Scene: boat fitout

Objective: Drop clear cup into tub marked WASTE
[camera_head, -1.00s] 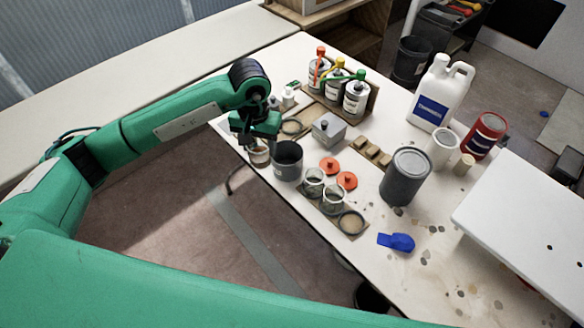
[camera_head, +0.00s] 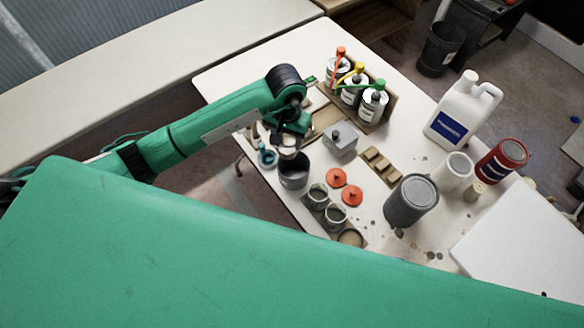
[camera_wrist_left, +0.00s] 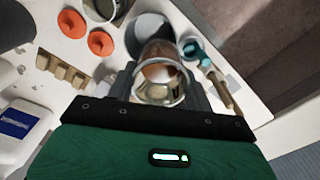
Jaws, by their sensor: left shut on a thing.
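My left gripper (camera_head: 289,145) is shut on the clear cup (camera_wrist_left: 160,82), which sits between the two fingers in the left wrist view. The cup shows partly below the fingers in the head view (camera_head: 287,153). A dark grey tub (camera_head: 293,176) stands near the table's left edge, right under the held cup as seen from the head. In the left wrist view the tub (camera_wrist_left: 146,27) lies just beyond the cup, partly hidden by it. No marking is legible on the tub. My right gripper is not in view.
A teal item (camera_head: 266,157) stands left of the tub. Two jars (camera_head: 326,204) and orange lids (camera_head: 344,186) lie to its right. A grey box (camera_head: 340,139) and a rack of bottles (camera_head: 372,102) are behind. A large grey can (camera_head: 411,200) stands farther right.

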